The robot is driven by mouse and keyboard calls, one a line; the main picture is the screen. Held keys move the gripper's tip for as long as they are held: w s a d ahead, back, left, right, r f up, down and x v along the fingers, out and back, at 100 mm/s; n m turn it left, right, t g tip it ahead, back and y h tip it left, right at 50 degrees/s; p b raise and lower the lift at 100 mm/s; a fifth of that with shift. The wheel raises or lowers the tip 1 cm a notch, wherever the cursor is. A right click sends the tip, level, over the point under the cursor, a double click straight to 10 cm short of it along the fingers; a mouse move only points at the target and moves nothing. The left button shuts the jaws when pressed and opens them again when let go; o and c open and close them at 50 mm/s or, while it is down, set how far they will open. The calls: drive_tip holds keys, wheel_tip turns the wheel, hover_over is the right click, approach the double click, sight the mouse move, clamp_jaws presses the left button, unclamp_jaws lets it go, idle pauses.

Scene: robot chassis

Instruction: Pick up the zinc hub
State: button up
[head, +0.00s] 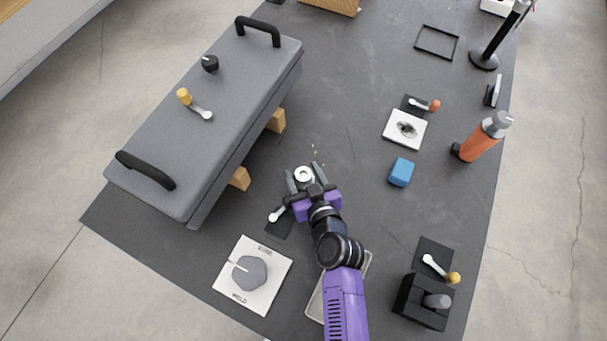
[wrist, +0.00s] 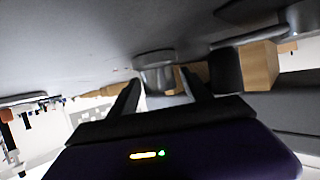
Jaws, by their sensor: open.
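The zinc hub appears to be the pale metal ring-shaped piece (head: 304,174) on the dark mat. In the wrist view it shows as a short grey cylinder with a wider flange (wrist: 155,60), and that picture looks upside down. My gripper (head: 303,169) is open, with one finger on each side of the hub in the head view. In the wrist view the hub lies in line with the gap, around or just past the fingertips (wrist: 160,80). I cannot tell how deep it sits between the fingers, and I see no clear contact.
A long grey padded block (head: 215,125) with black handles stands to the left on wooden supports (head: 240,178). A small lever (head: 277,214) lies beside my gripper. A blue block (head: 401,172), a white plate (head: 405,129) and an orange bottle (head: 482,138) stand to the right.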

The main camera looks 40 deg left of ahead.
drive_tip(key=c, duration=1.1)
clamp_jaws()
drive_tip(key=shift+r, duration=0.15)
